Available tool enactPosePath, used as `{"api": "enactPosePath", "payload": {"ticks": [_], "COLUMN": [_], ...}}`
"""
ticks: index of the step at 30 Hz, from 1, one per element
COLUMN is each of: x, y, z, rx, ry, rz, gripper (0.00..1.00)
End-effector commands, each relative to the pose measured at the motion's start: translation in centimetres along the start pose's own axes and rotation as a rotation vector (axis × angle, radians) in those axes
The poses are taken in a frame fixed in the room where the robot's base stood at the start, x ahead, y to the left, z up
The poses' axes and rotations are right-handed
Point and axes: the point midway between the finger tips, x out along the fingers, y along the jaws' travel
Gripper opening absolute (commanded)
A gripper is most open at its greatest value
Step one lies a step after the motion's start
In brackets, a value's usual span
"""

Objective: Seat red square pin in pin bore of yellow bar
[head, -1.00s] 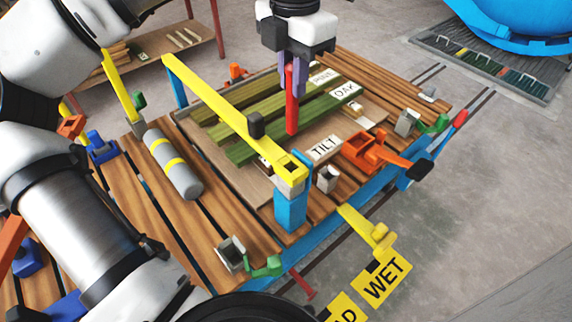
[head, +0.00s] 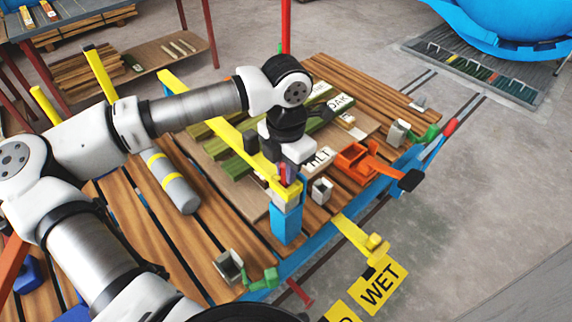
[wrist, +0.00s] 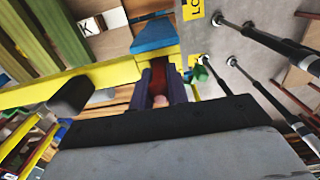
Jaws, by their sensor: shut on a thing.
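The yellow bar (head: 232,142) runs across the bench, and its near end sits over a blue post (head: 287,224). In the wrist view the yellow bar (wrist: 85,80) comes in from the left, with the blue post (wrist: 153,36) beyond its end. My gripper (head: 288,179) is at that end, its purple fingers shut on the red square pin (wrist: 159,75). Little of the pin shows in the head view. Its tip is at the bar's end, but the bore is hidden, so I cannot tell whether or how far the pin is in it.
A black knob (wrist: 68,97) stands on the bar near my gripper. An orange clamp (head: 357,160) and a small grey block (head: 321,191) are to the right. Open floor is at the right.

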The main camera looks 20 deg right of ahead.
Motion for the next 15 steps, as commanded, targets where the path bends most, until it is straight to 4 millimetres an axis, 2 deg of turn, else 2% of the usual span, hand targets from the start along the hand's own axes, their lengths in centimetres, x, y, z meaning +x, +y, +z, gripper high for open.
{"api": "enactPosePath", "payload": {"ticks": [12, 13, 15], "x": [0.51, 0.38, 0.32], "y": [0.04, 0.03, 0.03], "z": [0.01, 0.0, 0.0], "rx": [0.0, 0.0, 0.0], "ry": [0.0, 0.0, 0.0], "rz": [0.002, 0.001, 0.001], "gripper": [0.0, 0.19, 0.28]}}
